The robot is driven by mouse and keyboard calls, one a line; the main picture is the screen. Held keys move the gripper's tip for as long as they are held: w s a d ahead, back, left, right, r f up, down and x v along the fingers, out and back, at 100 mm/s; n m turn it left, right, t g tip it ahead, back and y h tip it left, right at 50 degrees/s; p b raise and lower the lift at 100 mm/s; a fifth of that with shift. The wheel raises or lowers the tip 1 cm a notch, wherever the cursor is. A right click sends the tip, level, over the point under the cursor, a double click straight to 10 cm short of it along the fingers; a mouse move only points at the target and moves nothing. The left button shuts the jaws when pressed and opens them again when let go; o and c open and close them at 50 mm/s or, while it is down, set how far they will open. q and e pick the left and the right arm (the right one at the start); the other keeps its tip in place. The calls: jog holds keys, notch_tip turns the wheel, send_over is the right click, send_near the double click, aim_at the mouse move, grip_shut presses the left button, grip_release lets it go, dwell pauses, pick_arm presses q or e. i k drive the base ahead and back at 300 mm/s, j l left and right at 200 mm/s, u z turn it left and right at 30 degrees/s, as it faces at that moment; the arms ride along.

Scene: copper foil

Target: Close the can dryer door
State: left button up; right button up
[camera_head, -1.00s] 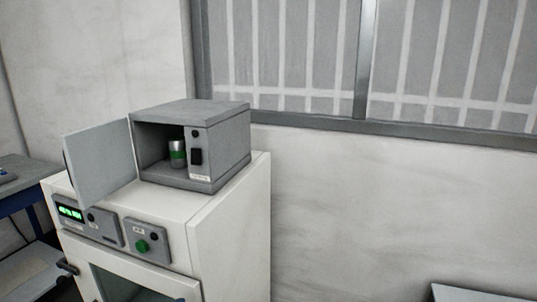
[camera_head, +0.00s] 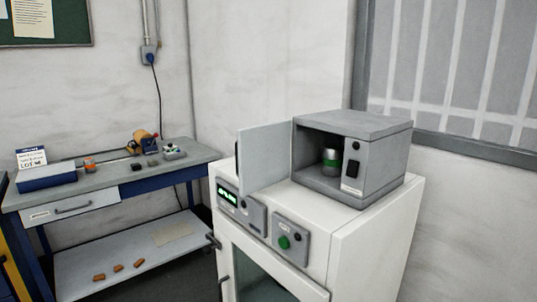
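The can dryer (camera_head: 382,159) is a grey box on top of a white cabinet. Its door (camera_head: 268,156) is a flat grey panel, hinged at the left of the opening and standing wide open toward the front left. A small can (camera_head: 330,162), silver with a green band, stands upright inside the dryer. A dark switch and a round black knob are on the dryer's front, right of the opening. Neither of my grippers shows in the head view.
The white cabinet (camera_head: 378,234) has a display panel, a green button and a glass-fronted door. A workbench (camera_head: 160,170) with a drawer, small tools and a lower shelf stands at the left. A window (camera_head: 455,75) is behind at the right.

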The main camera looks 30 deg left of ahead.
aim_at(263, 152)
jog(key=i+j, duration=0.1)
jog(key=j, duration=0.35)
jog(key=i+j, duration=0.15)
jog(key=j, duration=0.3)
jog(key=i+j, duration=0.1)
jog(key=j, duration=0.35)
jog(key=i+j, duration=0.1)
jog(key=j, duration=0.35)
jog(key=i+j, duration=0.15)
jog(key=j, duration=0.3)
jog(key=i+j, duration=0.1)
jog(key=j, duration=0.35)
jog(key=i+j, duration=0.1)
jog(key=j, duration=0.35)
jog(key=z, duration=0.4)
jog(key=j+z, duration=0.15)
jog(key=z, duration=0.25)
jog(key=j+z, duration=0.1)
jog(key=z, duration=0.25)
jog(key=j, duration=0.55)
jog(key=k+j+z, duration=0.1)
jog(key=j, duration=0.4)
